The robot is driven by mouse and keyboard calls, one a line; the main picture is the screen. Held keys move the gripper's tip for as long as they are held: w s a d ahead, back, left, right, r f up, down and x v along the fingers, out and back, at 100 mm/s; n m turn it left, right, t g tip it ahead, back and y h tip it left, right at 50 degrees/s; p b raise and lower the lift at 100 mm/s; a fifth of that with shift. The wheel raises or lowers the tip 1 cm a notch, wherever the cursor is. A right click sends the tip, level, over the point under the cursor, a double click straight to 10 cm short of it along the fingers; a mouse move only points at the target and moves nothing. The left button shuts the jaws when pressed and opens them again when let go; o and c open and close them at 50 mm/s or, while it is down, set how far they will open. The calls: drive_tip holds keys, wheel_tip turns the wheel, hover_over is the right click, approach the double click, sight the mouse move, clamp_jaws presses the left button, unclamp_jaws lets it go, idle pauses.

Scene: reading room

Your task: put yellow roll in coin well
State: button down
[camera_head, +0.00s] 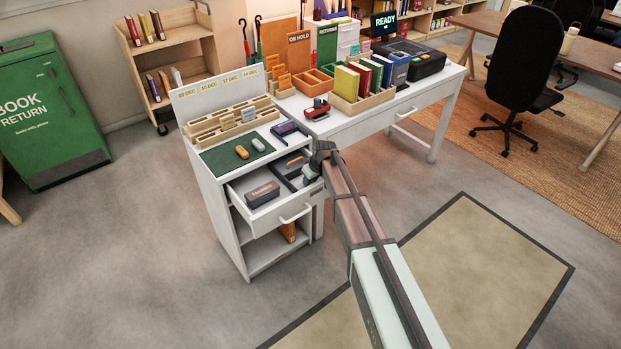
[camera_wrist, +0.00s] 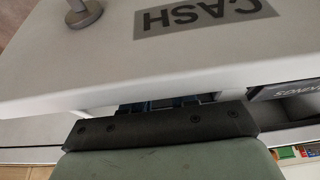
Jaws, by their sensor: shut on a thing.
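An open white drawer (camera_head: 268,224) holds a dark coin tray (camera_head: 283,171) with wells at its right rear. An orange-yellow piece (camera_head: 295,161) shows at the tray; I cannot tell if it is a roll. A short yellow-orange roll-like thing (camera_head: 241,152) lies on the green mat, with a pale one (camera_head: 258,145) beside it. My gripper (camera_head: 311,174) is low at the drawer's right end, by the tray. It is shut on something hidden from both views. In the wrist view, my gripper (camera_wrist: 160,106) is close to the top edge of the drawer front, labelled CASH (camera_wrist: 200,14).
A dark lettered box (camera_head: 262,194) lies in the drawer's left part. The drawer handle (camera_head: 295,214) sticks out in front; its post (camera_wrist: 82,12) shows in the wrist view. A wooden sorter (camera_head: 232,125) and a red stamp-like thing (camera_head: 317,109) stand behind. The floor in front is clear.

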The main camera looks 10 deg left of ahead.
idle(0.3)
drive_tip(key=c, duration=0.8)
unclamp_jaws()
drive_tip(key=v, duration=1.3)
drive_tip(key=shift+r, duration=0.35)
drive_tip(key=shift+s+d, duration=0.1)
drive_tip(key=shift+s, duration=0.05)
